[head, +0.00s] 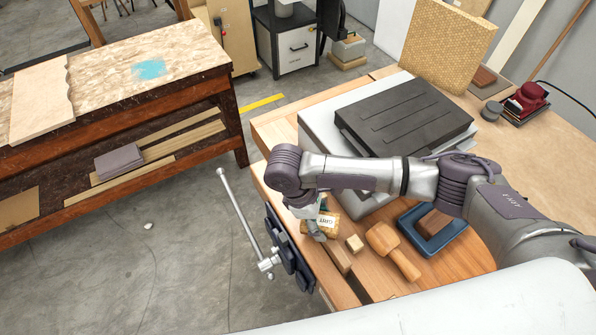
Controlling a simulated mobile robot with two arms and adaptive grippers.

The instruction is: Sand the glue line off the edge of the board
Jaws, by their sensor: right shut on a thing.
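My right gripper (315,230) reaches over the front left corner of the workbench and is shut on a sanding block (327,221), a tan block with a white label that seems to read "GRIT". The gripper's wrist partly hides the block. Just below it, a narrow wooden board (338,258) shows at the bench edge beside the dark vise (288,250). The block is at or just above the board; I cannot tell whether they touch. The glue line cannot be made out. My left gripper is not in view.
A black slab (404,115) stands behind my arm. The vise handle (243,213) sticks out left over open floor.

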